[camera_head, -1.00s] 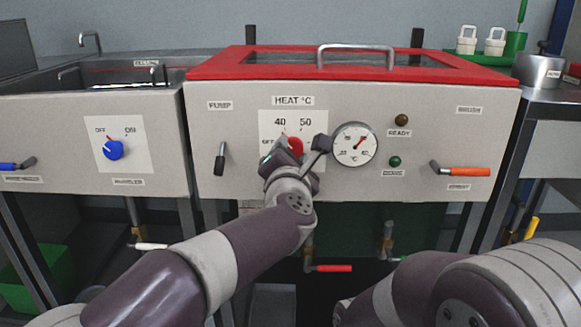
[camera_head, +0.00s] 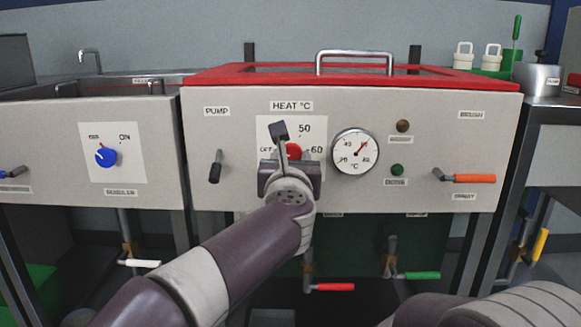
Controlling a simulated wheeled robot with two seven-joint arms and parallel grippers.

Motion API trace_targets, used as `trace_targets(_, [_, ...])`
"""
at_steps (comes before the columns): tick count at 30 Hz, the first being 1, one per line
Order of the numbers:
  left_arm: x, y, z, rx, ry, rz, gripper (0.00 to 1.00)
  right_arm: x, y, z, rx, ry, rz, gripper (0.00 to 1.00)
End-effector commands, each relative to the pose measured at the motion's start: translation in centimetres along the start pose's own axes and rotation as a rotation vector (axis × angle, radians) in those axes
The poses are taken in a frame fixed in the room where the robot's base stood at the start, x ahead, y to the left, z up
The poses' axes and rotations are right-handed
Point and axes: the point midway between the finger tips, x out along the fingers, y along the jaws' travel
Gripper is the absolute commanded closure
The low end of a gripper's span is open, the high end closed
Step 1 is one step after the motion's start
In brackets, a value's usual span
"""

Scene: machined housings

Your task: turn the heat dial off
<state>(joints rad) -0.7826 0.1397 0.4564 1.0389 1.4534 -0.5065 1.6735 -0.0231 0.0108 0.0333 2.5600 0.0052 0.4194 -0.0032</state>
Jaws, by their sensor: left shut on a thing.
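The red heat dial (camera_head: 293,151) sits on a white plate (camera_head: 311,121) on the front panel, under the HEAT °C label. The OFF, 50 and 60 marks show; the 40 mark is hidden behind a finger. My left gripper (camera_head: 287,152) is at the dial and shut on it, with one dark finger standing up across the dial's left side. The gripper covers the lower part of the dial, and I cannot read its pointer. My right gripper is out of view; only part of my right arm shows at lower right.
A round gauge (camera_head: 355,151) is just right of the dial. A black pump lever (camera_head: 216,167) is to the left and an orange-handled lever (camera_head: 468,178) to the right. A blue dial (camera_head: 106,156) is on the left unit. A red lid (camera_head: 430,75) with a metal handle (camera_head: 354,56) is above.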

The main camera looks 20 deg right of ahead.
Motion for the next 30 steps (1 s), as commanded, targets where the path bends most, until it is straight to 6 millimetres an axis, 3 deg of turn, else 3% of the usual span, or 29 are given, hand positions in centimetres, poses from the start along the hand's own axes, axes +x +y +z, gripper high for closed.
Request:
trace_targets(19, [0.03, -0.05, -0.12, -0.047, 0.002, 0.0, 0.86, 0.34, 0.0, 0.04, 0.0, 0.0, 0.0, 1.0])
trace_targets(20, [0.03, -0.05, -0.12, -0.047, 0.002, 0.0, 0.49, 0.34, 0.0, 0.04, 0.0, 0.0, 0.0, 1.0])
trace_targets(21, [0.03, -0.05, -0.12, -0.047, 0.002, 0.0, 0.36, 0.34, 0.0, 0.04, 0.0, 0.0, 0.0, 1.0])
trace_targets(22, [0.02, -0.04, -0.11, -0.047, 0.002, 0.0, 0.32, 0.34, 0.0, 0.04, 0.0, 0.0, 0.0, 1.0])
trace_targets(30, [-0.07, -0.03, -0.04, -0.046, 0.001, 0.0, 0.32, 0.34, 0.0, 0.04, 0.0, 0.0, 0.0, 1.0])
